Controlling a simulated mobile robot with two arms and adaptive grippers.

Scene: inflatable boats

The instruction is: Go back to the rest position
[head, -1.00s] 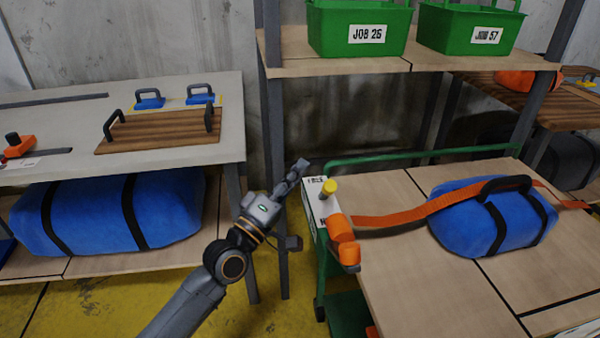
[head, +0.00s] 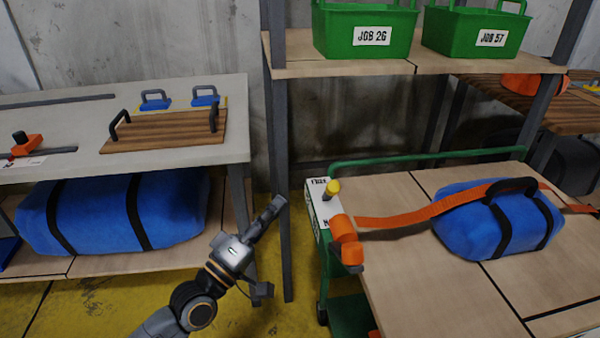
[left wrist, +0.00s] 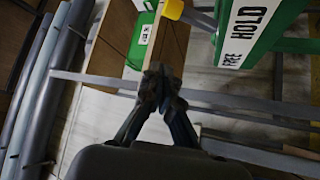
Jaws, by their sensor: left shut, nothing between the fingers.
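My left gripper (head: 277,204) is shut and empty in the head view. It is in the gap between the left bench and the green cart, above the yellow floor. In the left wrist view the closed fingertips (left wrist: 160,80) meet with nothing between them. The white and green panel marked FREE and HOLD (left wrist: 250,25) shows at the top of the left wrist view. My right gripper is not in view.
A green cart (head: 395,285) carries a blue bag (head: 470,240) under an orange strap (head: 415,214). A grey bench (head: 70,120) stands left, a blue bag (head: 60,222) beneath. Green JOB bins (head: 345,30) sit on the shelf (head: 300,68). Yellow floor (head: 120,305) is free in front.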

